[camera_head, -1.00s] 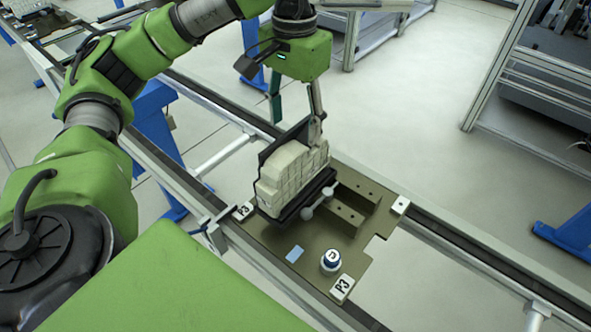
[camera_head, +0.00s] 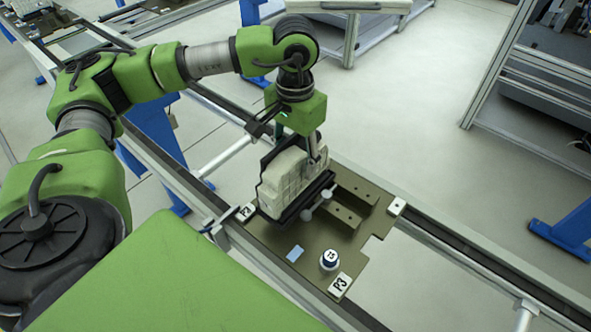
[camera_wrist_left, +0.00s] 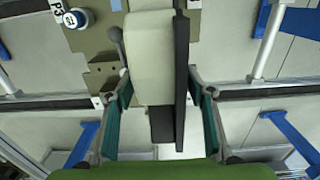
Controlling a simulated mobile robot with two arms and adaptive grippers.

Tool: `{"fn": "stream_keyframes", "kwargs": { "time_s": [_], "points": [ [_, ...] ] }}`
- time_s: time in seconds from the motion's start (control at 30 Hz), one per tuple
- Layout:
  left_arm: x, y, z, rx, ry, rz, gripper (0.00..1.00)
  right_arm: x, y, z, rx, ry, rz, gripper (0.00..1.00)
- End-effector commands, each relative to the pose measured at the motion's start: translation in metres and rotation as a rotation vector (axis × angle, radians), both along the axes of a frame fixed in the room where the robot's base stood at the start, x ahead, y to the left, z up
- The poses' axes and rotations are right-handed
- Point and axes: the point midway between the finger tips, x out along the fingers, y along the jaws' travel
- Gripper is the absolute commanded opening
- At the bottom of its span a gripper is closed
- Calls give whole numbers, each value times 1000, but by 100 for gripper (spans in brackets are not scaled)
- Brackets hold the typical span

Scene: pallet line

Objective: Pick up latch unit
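The latch unit, seemingly the cream block with a black plate and base (camera_head: 285,180), stands on the olive-brown pallet (camera_head: 290,262) in the head view. Grey round knobs show at its lower front. In the left wrist view the cream block (camera_wrist_left: 152,55) and its black plate (camera_wrist_left: 181,75) run down between the fingers. My left gripper (camera_head: 297,148) is over its far end, pointing down. In the wrist view my left gripper (camera_wrist_left: 163,125) is open, one teal-padded finger on each side, with gaps between pads and unit. My right gripper is not in view.
The pallet lies between conveyor rails (camera_head: 440,235). On it are brown blocks (camera_head: 345,205), a blue-and-white round button (camera_head: 329,259), a light-blue patch (camera_head: 295,253) and P3 labels (camera_head: 341,286). A metal-framed machine (camera_head: 530,80) stands at upper right.

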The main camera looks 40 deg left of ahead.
Motion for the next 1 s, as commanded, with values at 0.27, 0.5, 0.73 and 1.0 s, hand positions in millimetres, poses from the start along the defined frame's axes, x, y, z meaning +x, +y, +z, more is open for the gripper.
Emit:
{"fn": "stream_keyframes", "kwargs": {
  "time_s": [0.27, 0.5, 0.73, 1.0],
  "points": [
    [0, 0, 1, 0, -1, 0, 0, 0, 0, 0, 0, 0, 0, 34],
    [1, 0, 2, 0, -2, 0, 0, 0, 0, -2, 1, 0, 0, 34],
    [2, -1, 18, -1, -5, -1, 0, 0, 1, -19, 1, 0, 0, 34],
    [-31, -21, 73, -1, -10, -9, 0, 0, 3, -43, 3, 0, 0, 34]
  ]
}}
